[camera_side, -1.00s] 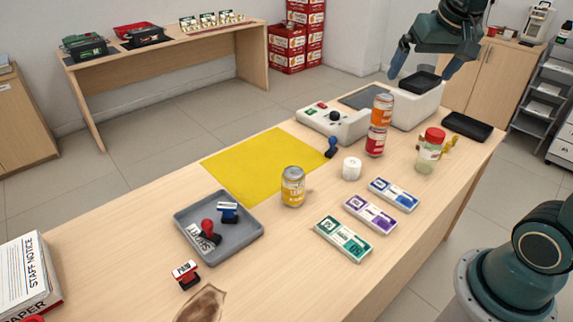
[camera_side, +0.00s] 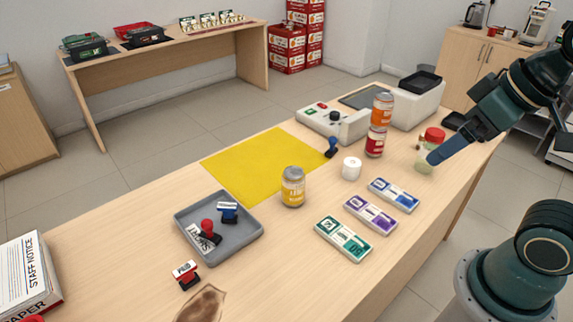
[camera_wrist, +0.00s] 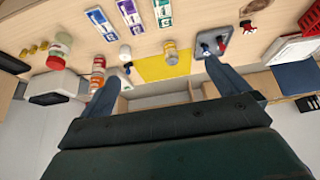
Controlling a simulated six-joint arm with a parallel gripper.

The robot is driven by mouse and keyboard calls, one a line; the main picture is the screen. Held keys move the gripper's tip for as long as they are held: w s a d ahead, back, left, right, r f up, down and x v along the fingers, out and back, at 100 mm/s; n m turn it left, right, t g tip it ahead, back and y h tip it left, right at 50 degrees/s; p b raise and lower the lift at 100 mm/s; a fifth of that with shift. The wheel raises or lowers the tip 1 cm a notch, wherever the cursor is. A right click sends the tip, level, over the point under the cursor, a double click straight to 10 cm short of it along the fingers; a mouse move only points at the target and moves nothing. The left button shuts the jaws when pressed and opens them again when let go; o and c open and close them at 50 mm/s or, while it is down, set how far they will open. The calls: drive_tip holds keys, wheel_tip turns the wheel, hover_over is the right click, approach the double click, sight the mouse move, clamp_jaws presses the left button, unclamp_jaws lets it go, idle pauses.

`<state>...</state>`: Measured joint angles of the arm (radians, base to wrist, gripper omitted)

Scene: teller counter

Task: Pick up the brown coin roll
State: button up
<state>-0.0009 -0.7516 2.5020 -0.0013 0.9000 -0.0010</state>
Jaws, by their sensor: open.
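My gripper (camera_side: 436,155) is open and empty, in front of the jar in the side view. In the wrist view its fingers (camera_wrist: 162,88) are spread wide with nothing between them.
Stacked orange and red cans (camera_side: 376,140) stand by the white machine (camera_side: 335,122). A yellow can (camera_side: 292,187), three banknote-like packs (camera_side: 370,215), a yellow mat (camera_side: 250,165) and a grey stamp tray (camera_side: 240,252) share the counter. A brown patch (camera_side: 203,303) lies at the front.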

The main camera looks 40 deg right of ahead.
drive_tip(key=c, duration=1.1)
